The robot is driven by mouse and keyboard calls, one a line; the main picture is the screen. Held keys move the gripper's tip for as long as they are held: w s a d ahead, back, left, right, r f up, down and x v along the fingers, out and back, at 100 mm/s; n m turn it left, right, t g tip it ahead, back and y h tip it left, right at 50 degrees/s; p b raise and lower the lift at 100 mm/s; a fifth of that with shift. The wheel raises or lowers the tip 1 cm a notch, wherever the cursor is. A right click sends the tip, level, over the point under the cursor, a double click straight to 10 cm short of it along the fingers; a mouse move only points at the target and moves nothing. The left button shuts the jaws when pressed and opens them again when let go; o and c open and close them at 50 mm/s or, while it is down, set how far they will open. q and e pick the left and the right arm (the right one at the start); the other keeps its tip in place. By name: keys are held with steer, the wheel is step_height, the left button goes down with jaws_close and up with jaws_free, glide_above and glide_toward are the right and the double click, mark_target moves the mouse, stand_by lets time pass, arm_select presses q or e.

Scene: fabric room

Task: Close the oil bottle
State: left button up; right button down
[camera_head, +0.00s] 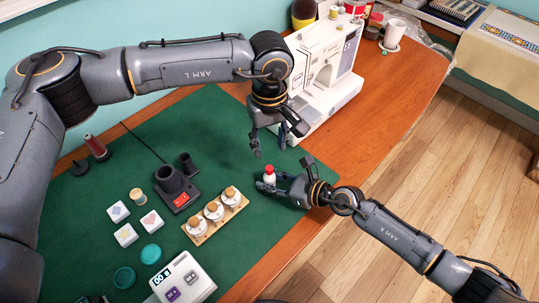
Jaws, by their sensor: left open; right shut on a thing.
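The small white oil bottle (269,179) with a red top (269,169) stands roughly upright at the right part of the green mat (215,125). My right gripper (271,183) is shut on the bottle's body from the right, and its fingers hide the lower part. My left gripper (269,150) is open and empty, pointing down just above the bottle, with its fingers apart. At this size I cannot tell whether the red top is a separate cap or how it is seated.
A white sewing machine (325,70) stands behind the grippers. A wooden rack with several white-and-wood pieces (215,211), a black device (176,187), tiles (125,235) and a scale (182,279) lie to the left. Bare wooden table (385,100) is free at right.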

arm_select(q)
step_height(320, 180, up, 4)
steer(key=shift+f, duration=0.1)
arm_select(e)
steer(key=c, duration=1)
jaws_free()
steer(key=shift+o, duration=0.2)
steer(key=v, duration=1.2)
steer(key=shift+d, duration=0.15)
